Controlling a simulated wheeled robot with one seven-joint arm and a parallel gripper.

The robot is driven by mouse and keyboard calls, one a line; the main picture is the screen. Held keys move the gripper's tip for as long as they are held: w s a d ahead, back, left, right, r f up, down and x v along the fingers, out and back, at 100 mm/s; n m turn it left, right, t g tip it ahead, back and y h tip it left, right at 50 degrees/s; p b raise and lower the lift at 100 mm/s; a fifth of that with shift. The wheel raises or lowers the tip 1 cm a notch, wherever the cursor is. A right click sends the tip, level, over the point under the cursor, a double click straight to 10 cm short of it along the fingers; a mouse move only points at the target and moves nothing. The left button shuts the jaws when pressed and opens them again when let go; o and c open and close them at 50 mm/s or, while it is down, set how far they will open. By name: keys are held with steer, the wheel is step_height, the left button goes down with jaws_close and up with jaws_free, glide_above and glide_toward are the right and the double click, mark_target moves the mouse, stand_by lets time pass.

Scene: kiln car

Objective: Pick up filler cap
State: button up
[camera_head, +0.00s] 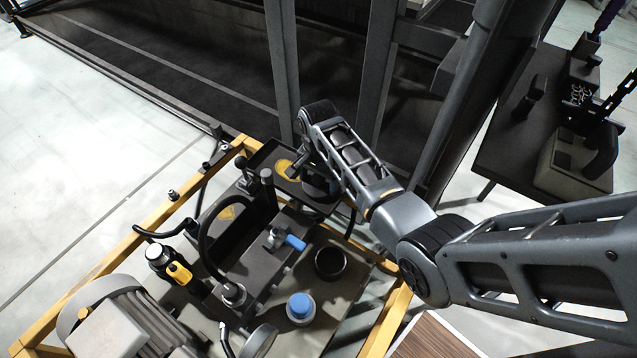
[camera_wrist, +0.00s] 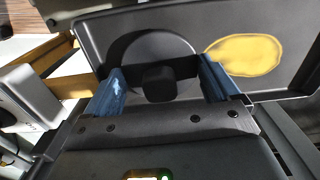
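The filler cap (camera_wrist: 158,50) is a dark round disc with a square knob. It lies in a shallow dark tray (camera_wrist: 98,27), seen in the wrist view. My gripper (camera_wrist: 161,76) is open, its two blue fingers on either side of the knob with a gap to each. Whether the fingertips are level with the knob is hard to tell. In the head view my gripper (camera_head: 309,172) is over the tray (camera_head: 268,150), and my arm partly hides the cap (camera_head: 318,188).
A yellow patch (camera_wrist: 245,55) lies in the tray beside the cap. In the head view an open dark round neck (camera_head: 330,263), a blue-topped fitting (camera_head: 300,306), a blue-handled valve (camera_head: 293,242) and a curved black hose (camera_head: 203,240) stand nearby. A yellow frame (camera_head: 125,217) surrounds the machine.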

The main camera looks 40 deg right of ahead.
steer(key=c, duration=0.4)
